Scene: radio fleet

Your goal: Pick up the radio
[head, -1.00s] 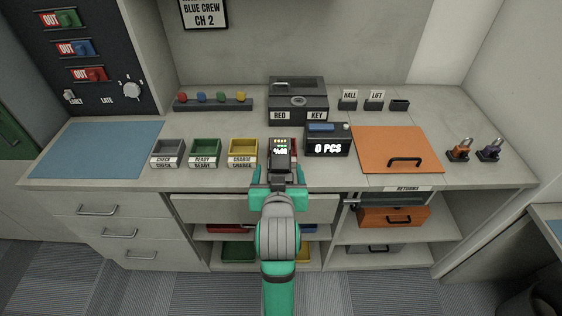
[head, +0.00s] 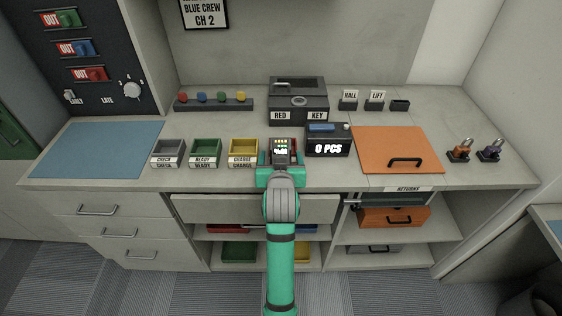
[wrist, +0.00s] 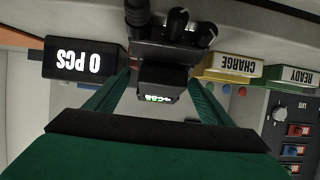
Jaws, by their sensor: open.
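The radio (head: 281,149) is a small dark handset with a lit display, near the front middle of the counter, just right of the yellow tray. In the wrist view the radio (wrist: 162,74) shows upside down, with knobs and a thick black stub at its top end. My gripper (head: 281,168) is at the radio's near side, over the counter's front edge. In the wrist view my gripper (wrist: 160,88) has its two green fingers apart, one on each side of the radio's lower part. I cannot tell whether either finger touches it.
Left of the radio stand a yellow CHARGE tray (head: 242,160), a green READY tray (head: 205,160) and a grey CHECK tray (head: 168,160). A black counter reading 0 PCS (head: 328,148) stands close on the right. A dark key box (head: 298,112) is behind. The blue mat (head: 100,150) is clear.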

